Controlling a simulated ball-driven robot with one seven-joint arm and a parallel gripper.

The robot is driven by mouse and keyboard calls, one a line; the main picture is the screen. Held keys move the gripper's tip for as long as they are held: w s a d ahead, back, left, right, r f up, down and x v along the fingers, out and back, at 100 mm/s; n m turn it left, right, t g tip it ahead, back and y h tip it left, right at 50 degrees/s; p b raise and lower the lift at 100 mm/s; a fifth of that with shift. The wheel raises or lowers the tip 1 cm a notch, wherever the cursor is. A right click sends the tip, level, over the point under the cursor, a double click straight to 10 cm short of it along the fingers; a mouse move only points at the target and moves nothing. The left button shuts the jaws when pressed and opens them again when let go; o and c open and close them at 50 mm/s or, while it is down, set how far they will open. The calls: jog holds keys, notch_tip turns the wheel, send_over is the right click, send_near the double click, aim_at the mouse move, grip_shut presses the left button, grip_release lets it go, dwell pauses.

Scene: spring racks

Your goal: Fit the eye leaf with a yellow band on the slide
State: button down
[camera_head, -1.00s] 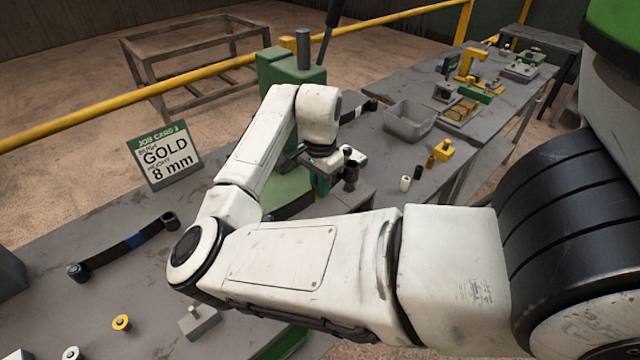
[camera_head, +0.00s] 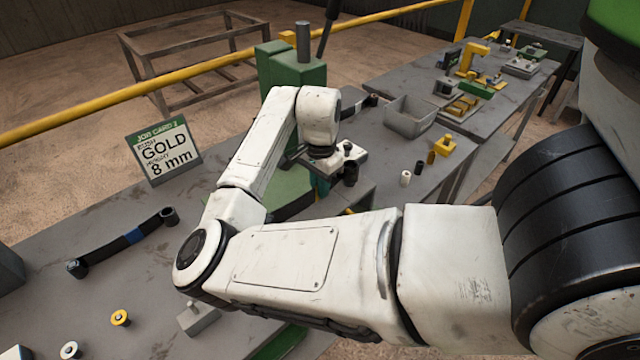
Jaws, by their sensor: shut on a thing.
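My gripper (camera_head: 322,178) is low over the middle of the bench, beside the green press, mostly hidden by my own arm. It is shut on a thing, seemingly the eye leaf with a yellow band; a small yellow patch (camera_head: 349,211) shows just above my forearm. The rest of that leaf is hidden, so I cannot tell its tilt. I cannot tell whether this block is the slide.
A leaf with a blue band (camera_head: 133,237) lies at left, another dark leaf (camera_head: 370,101) behind the gripper. The green press (camera_head: 300,75), job card (camera_head: 163,153), grey bin (camera_head: 410,119) and yellow block (camera_head: 445,146) stand around. Small bushes (camera_head: 120,318) sit front left.

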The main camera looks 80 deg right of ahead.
jog(key=shift+f, duration=0.35)
dwell(0.3)
jog(key=c, duration=0.6)
grip_release()
jog(key=shift+f, duration=0.1)
jog(key=shift+r+p, duration=1)
jog(key=shift+r, duration=0.3)
jog(key=shift+r+p, duration=0.35)
jog(key=shift+r, duration=1.9)
